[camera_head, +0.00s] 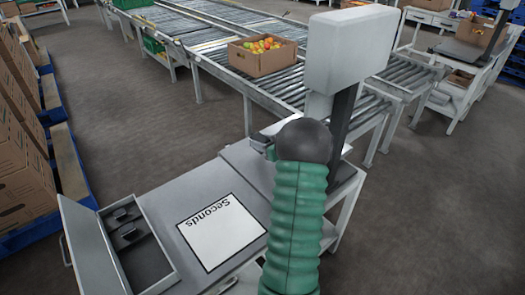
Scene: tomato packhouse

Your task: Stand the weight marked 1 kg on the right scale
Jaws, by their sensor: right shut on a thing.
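My right gripper (262,142) is at the end of my green-sleeved right arm, over the scale platform (238,154) at the back of the near table. It is shut on a small grey thing, mostly hidden by the dark wrist; I cannot read a mark on it or tell whether it touches the platform. The scale has a dark post (344,120) and a large pale display head (350,46), seen from behind. An open case (152,262) at the table's left holds dark weights (124,214); their marks are unreadable. My left gripper is not in view.
A white "Seconds" sheet (221,231) lies on the near table. A roller conveyor (215,58) behind carries a carton (262,61) of tomatoes. Another dark scale-like platform (458,52) stands far right. Brown cartons (22,165) line the left side.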

